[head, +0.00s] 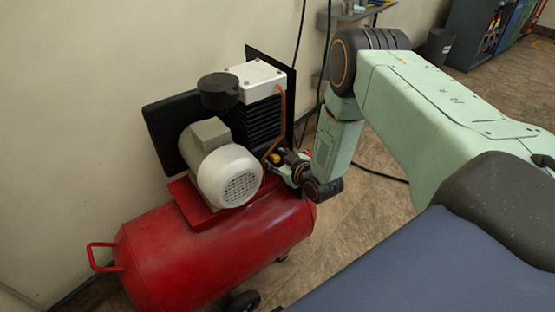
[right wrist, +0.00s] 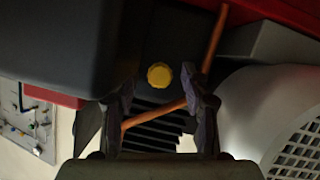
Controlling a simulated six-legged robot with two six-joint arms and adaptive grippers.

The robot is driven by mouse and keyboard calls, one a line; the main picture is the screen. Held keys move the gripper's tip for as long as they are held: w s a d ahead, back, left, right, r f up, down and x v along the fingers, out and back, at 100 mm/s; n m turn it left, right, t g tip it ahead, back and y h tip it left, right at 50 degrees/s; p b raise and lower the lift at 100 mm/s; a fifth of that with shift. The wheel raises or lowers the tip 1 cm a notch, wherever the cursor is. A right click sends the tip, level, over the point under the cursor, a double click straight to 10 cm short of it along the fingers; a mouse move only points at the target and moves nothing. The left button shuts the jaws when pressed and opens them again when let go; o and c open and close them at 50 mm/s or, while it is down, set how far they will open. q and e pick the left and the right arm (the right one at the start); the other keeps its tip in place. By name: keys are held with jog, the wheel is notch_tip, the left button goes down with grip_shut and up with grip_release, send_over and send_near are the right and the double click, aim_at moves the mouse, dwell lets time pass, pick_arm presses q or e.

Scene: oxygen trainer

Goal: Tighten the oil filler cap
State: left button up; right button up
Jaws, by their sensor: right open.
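The yellow oil filler cap (right wrist: 159,75) is round with a knurled edge and sits on a dark housing of the compressor in the right wrist view. My right gripper (right wrist: 158,92) is open. In that view the cap appears between its two fingertips, with a gap on each side; how far the tips are from it in depth I cannot tell. In the head view my right gripper (head: 287,167) is low at the right side of the compressor's pump (head: 262,118), and a small yellow spot, probably the cap, shows beside it. My left gripper is not in view.
A copper pipe (right wrist: 156,115) runs close by the right gripper's fingers. The grey motor (head: 231,175) with its grille stands beside the pump on the red tank (head: 215,252). A wall is behind; the floor to the right is open, with a cable on it.

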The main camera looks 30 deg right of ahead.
jog(key=v, duration=1.2)
dwell(0.5)
jog(key=s+a+f+m+g, duration=0.5)
jog(key=s+a+f+g, duration=0.25)
jog(key=s, duration=0.45)
jog(key=s+a+f+n+g, duration=0.1)
jog(key=s+a+g, duration=0.2)
jog(key=s, duration=0.6)
jog(key=s+a+f+g, duration=0.1)
jog(key=s+a+g, duration=0.1)
jog(key=s, duration=0.7)
jog(key=shift+a+n+g+p, duration=0.4)
jog(key=shift+g+p, duration=0.05)
jog(key=shift+g, duration=0.1)
